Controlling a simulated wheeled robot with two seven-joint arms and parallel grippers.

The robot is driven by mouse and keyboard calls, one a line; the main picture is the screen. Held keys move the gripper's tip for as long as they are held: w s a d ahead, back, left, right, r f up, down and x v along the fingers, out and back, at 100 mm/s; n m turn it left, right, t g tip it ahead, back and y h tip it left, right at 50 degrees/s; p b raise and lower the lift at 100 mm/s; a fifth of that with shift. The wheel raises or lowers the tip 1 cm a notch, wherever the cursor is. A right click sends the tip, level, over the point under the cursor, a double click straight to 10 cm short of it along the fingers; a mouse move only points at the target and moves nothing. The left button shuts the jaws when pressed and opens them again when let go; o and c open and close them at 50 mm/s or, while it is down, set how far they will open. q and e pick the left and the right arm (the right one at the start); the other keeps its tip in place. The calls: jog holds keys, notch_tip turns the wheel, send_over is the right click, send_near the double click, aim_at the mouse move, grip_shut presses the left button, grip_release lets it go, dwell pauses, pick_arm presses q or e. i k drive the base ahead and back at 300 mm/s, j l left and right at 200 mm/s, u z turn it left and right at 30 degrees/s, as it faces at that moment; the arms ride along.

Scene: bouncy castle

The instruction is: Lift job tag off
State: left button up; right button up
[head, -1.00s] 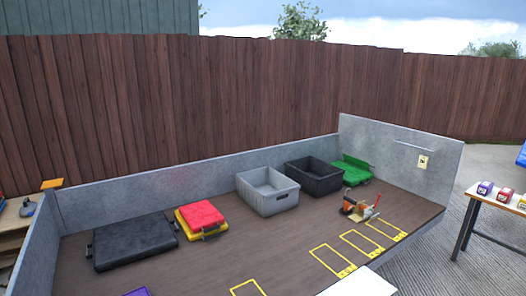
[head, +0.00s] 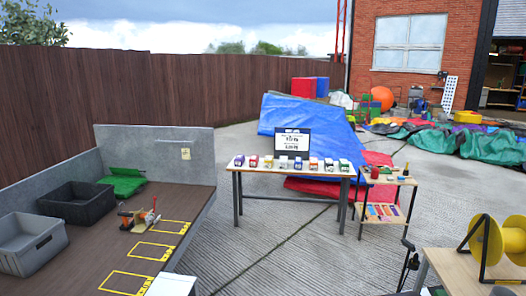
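A small cream tag (head: 186,153), which looks like the job tag, is on the grey upright end panel (head: 140,145) of the brown-decked bed, near the panel's right side. A thin bar runs along the panel just above it. How the tag is fastened is too small to tell. Neither of my grippers shows in the head view.
On the brown deck (head: 105,245) are a black crate (head: 78,212), a grey crate (head: 38,238), a green folded item (head: 122,186) and an orange tool (head: 138,218). A table (head: 300,172) with several small boxes and a screen stands right, across open concrete (head: 270,245).

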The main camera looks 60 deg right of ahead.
aim_at(185, 152)
jog(key=z, duration=1.45)
jog(key=u, duration=0.4)
jog(key=i+l+u, duration=0.85)
jog(key=l, duration=0.35)
jog(key=i+j, duration=0.05)
jog(key=i, duration=0.05)
